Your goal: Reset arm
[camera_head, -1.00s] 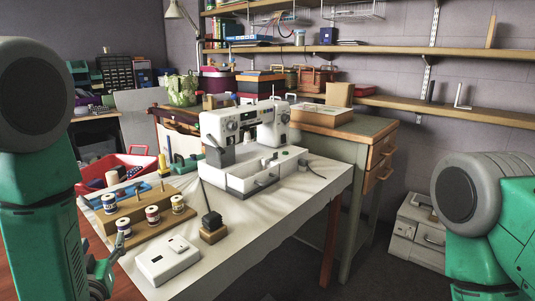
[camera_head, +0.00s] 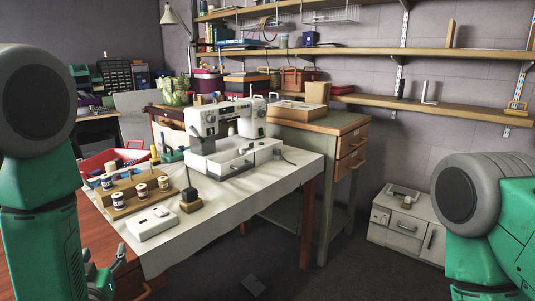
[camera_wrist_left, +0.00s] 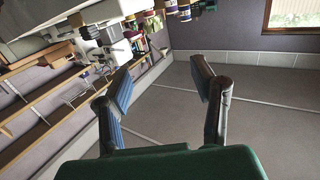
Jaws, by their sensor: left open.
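My left gripper (camera_wrist_left: 162,92) is open and empty in the left wrist view, its two fingers spread apart with wall and floor behind them. In the head view my left arm comes in at the left edge, and part of the left gripper (camera_head: 108,275) shows at the lower left beside the table's near corner. It is apart from the spools and touches nothing that I can see. My right arm shows at the right edge of the head view, but its gripper is out of view.
A white sewing machine (camera_head: 232,135) stands on the cloth-covered table (camera_head: 225,195). A wooden spool holder (camera_head: 137,200), a white box (camera_head: 152,222) and a small dark block (camera_head: 190,201) lie near its front left. A grey case (camera_head: 405,228) stands at the right.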

